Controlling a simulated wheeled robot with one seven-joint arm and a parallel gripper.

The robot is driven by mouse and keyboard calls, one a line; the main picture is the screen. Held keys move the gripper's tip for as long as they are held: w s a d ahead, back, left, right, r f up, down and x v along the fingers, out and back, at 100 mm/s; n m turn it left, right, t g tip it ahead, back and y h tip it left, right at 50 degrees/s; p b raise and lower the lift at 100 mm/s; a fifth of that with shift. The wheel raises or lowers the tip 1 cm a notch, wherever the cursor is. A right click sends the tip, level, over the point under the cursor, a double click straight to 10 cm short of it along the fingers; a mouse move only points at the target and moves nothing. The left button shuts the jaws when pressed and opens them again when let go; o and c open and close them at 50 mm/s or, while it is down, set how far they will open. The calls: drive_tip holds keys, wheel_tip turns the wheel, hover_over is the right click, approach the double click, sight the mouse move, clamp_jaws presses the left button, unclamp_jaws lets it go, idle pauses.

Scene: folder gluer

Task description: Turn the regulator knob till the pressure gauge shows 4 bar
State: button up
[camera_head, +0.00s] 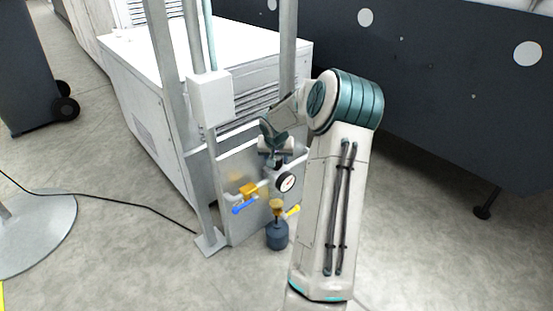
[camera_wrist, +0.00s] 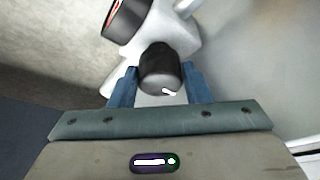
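The regulator knob (camera_wrist: 160,70) is a dark, round-ended cylinder in the middle of the wrist view. My gripper (camera_wrist: 160,82) has its two blue fingers on either side of the knob, with no clear gap between them and it; it looks shut on the knob. The pressure gauge (camera_wrist: 125,18) is cut off at the top of the wrist view; a bit of its red-marked face shows. In the head view the gauge (camera_head: 287,182) has a white face, too small to read. My gripper (camera_head: 276,146) is just above it there, hiding the knob.
A blue-handled valve (camera_head: 243,209) and brass fitting (camera_head: 248,190) sit left of the gauge on the grey panel (camera_head: 230,165). A dark bowl (camera_head: 277,235) hangs below. A post (camera_head: 197,130) with a white box (camera_head: 210,96) stands close at left. A white cabinet (camera_head: 150,110) is behind.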

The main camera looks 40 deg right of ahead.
drive_tip(key=c, duration=0.4)
drive_tip(key=shift+r+p, duration=0.1)
drive_tip(key=shift+p, duration=0.35)
drive_tip(key=n+p, duration=0.1)
drive_tip(key=p, duration=0.1)
drive_tip(key=n+y+p, duration=0.1)
drive_tip(key=p, duration=0.1)
drive_tip(key=shift+r+n+p, duration=0.3)
drive_tip(key=shift+p, duration=0.05)
drive_tip(key=n+p, duration=0.2)
drive_tip(key=p, duration=0.3)
drive_tip(key=shift+s+t+y, duration=0.1)
drive_tip(key=shift+t+y, duration=0.3)
drive_tip(key=n+p, duration=0.2)
drive_tip(key=p, duration=0.1)
drive_tip(key=n+y+p, duration=0.1)
drive_tip(key=n+p, duration=0.1)
drive_tip(key=p, duration=0.1)
drive_tip(key=shift+d+f, duration=0.15)
drive_tip(key=shift+d, duration=0.05)
drive_tip(key=shift+f+n+y+p, duration=0.25)
drive_tip(key=shift+n+y+p, duration=0.55)
drive_tip(key=shift+n+p, duration=0.5)
drive_tip(key=shift+n, duration=0.4)
